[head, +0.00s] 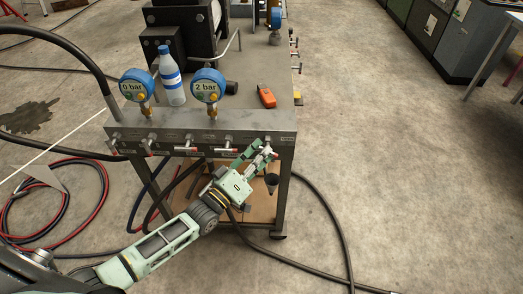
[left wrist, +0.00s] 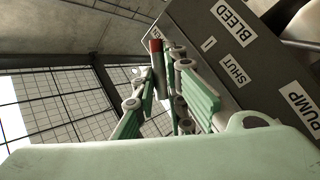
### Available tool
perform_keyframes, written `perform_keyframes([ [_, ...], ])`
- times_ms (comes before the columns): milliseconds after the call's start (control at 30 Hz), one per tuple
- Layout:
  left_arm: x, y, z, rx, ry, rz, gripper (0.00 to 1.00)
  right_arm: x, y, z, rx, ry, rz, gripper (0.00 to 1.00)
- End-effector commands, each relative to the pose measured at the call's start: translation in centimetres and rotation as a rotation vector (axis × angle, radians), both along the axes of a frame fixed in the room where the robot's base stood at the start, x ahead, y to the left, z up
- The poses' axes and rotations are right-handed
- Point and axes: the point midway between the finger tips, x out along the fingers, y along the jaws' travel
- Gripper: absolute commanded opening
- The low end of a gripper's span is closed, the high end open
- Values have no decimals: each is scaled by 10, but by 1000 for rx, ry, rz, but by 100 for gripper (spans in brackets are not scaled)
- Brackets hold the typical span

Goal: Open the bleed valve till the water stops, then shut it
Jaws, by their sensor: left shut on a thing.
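The grey manifold (head: 175,128) runs along the front of the bench. My left gripper (head: 262,152) is at its right end, shut on the bleed valve's lever. In the left wrist view the lever's red tip (left wrist: 155,46) shows between my fingers (left wrist: 165,95), near the BLEED label (left wrist: 234,25) and the SHUT label (left wrist: 233,70). The valve body is mostly hidden by the fingers. A dark funnel (head: 271,182) hangs below that end; I cannot make out any water. The left gauge (head: 137,87) reads 0 bar and the right gauge (head: 208,85) 2 bar. My right gripper is out of view.
Other red-handled valves (head: 190,149) line the manifold. A blue-and-white bottle (head: 171,76) and an orange device (head: 266,96) stand on the bench. Black hoses (head: 328,215) and red hoses (head: 60,167) lie on the floor. The floor to the right (head: 400,150) is mostly clear.

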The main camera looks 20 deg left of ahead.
Motion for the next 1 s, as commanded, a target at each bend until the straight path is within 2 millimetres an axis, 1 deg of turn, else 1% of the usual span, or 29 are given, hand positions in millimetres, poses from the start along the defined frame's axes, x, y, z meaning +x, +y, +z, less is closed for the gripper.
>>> perform_keyframes([
  [33,0,1,7,28,12,-1,0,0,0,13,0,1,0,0],
  [167,0,1,10,127,40,0,0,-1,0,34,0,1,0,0],
  [600,1,-3,18,521,156,0,0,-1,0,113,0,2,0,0],
  [800,1,-6,19,689,203,1,0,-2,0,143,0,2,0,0],
  [1000,2,-7,18,821,240,1,0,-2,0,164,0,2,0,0],
])
